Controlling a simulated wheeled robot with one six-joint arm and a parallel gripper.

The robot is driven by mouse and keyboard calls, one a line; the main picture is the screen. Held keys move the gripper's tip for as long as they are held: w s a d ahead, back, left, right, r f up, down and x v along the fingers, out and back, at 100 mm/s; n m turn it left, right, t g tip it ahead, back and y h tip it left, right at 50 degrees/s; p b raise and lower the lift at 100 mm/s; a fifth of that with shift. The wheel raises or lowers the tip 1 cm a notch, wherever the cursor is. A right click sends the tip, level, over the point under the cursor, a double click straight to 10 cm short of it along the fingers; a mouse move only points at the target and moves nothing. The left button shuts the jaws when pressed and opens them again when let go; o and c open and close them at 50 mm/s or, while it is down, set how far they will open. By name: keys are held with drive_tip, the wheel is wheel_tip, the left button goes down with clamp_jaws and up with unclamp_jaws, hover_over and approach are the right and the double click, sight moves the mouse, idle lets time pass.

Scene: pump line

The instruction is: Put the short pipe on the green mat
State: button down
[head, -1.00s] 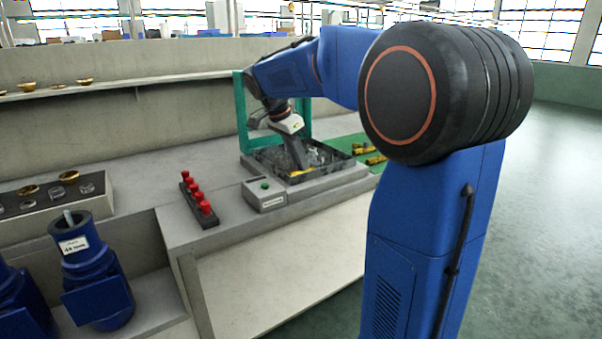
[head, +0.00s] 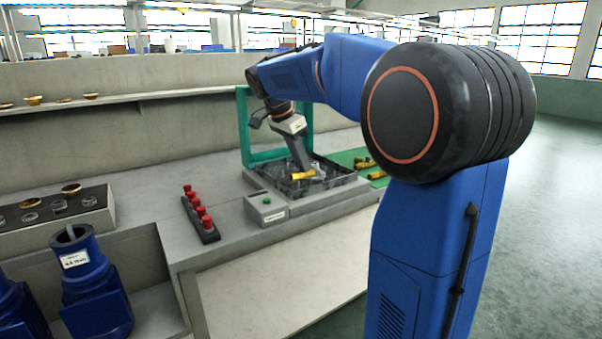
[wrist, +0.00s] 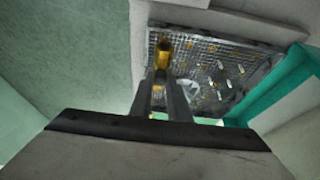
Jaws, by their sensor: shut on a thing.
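The short pipe (head: 302,175) is a small yellow piece at my gripper's tips, above the black mesh tray (head: 345,183) in the head view. My gripper (head: 304,170) points down and is shut on it. In the wrist view the yellow pipe (wrist: 163,52) shows beyond the fingers (wrist: 164,82), with the tray's mesh floor behind. The fingers hide part of the pipe. The green mat (head: 345,157) lies on the bench just right of and behind the tray, with several yellow fittings (head: 365,163) on it.
A teal frame (head: 243,130) stands around the tray's back. A clear crumpled-looking thing (head: 319,171) lies in the tray. My arm hides part of the mat's right side.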

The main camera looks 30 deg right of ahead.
wheel_tip(320, 180, up, 11)
idle(1.0)
drive_tip(key=shift+f, duration=0.1)
